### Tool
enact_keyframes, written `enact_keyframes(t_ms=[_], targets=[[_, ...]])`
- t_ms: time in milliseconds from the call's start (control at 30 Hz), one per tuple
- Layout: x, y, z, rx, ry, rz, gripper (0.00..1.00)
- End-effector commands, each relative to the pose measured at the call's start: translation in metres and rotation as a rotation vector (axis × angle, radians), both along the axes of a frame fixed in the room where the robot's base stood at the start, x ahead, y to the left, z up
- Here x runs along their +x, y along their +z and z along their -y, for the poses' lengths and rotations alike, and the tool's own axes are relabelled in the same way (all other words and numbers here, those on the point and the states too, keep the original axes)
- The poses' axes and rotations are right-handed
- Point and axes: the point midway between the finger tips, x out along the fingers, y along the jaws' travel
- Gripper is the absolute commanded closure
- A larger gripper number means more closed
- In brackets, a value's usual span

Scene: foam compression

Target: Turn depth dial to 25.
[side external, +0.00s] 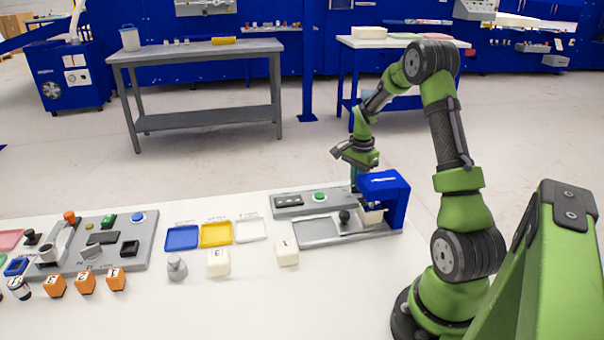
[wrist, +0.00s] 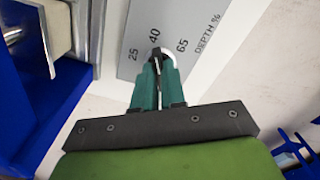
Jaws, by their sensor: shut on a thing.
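The depth dial (wrist: 168,56) shows in the wrist view on a grey panel (wrist: 182,20) printed "DEPTH %" with marks 25, 40 and 65. My gripper (wrist: 157,65) is shut on the dial, and its teal fingers hide most of it. Its dark tip lies just below the 40 mark; the exact pointer setting is hard to tell. In the side external view my gripper (side external: 354,185) reaches down behind the blue press (side external: 385,188), and the dial is hidden there.
White foam blocks numbered 1 (side external: 287,253) and 3 (side external: 217,262) stand in front. Blue, yellow and white trays (side external: 249,239) lie to the left, beside another control panel (side external: 140,262).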

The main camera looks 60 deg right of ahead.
Motion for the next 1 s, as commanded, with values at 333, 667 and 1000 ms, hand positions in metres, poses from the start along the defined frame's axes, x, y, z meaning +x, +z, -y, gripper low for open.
enact_keyframes(t_ms=[333, 667, 1000], targets=[[-0.0002, 0.0006, 0.0004, -0.001, 0.115, 0.000, 1.00], [-0.0001, 0.0008, 0.0002, -0.001, 0.400, 0.000, 1.00], [-0.0001, 0.0010, 0.0003, -0.001, 0.714, 0.000, 1.00]])
